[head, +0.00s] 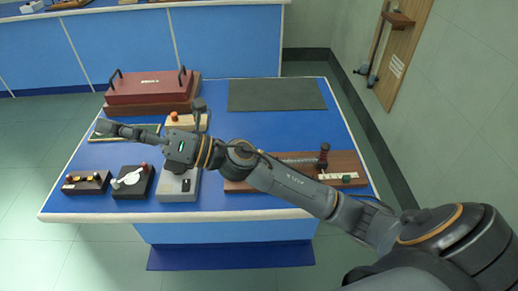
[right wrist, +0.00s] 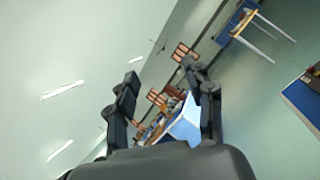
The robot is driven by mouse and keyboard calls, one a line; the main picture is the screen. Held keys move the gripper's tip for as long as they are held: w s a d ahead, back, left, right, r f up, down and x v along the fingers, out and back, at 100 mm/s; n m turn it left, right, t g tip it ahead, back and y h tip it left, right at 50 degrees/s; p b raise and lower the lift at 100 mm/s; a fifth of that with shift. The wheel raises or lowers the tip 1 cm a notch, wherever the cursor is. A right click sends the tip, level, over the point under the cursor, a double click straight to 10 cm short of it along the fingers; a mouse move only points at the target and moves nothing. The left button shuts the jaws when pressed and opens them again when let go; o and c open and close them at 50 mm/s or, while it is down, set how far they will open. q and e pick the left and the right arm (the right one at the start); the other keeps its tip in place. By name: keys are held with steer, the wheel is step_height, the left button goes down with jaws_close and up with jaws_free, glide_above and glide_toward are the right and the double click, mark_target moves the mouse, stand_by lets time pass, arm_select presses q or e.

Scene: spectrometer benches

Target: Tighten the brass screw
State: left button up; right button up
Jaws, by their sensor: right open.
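I cannot make out the brass screw for certain. A small dark brown box (head: 86,183) with yellowish and red parts on top sits at the front left of the blue bench (head: 226,208). A black box with a white dial (head: 131,180) and a grey instrument (head: 178,186) stand to its right. My right gripper (head: 150,115) is open and empty, its fingers spread, one to the left and one up. In the head view it overlaps the bench's left half. Its fingers also show in the right wrist view (right wrist: 160,75), with nothing between them. My left gripper is not in view.
A red box with handles (head: 150,90) stands at the back left, with a dark mat (head: 275,94) to its right. A light wooden block (head: 185,122) is partly behind my gripper. My forearm covers part of a wooden board (head: 345,166) carrying a rod and knob. A wall is at right.

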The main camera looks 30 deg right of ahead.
steer(key=s+a+f+n+g, duration=0.1)
steer(key=a+n+g, duration=0.1)
steer(key=n+g, duration=0.45)
steer(key=n+g+h, duration=0.6)
steer(key=n+h, duration=0.6)
steer(key=h, duration=0.7)
glide_above(259, 150)
steer(key=s, duration=0.1)
step_height(259, 150, down, 9)
steer(key=shift+t, duration=0.25)
steer(key=f, duration=0.4)
steer(key=f+p, duration=0.1)
steer(key=f, duration=0.8)
steer(key=shift+a+f+p, duration=0.1)
steer(key=shift+a+p, duration=0.2)
steer(key=shift+p, duration=0.1)
steer(key=shift+m, duration=0.25)
jaws_close()
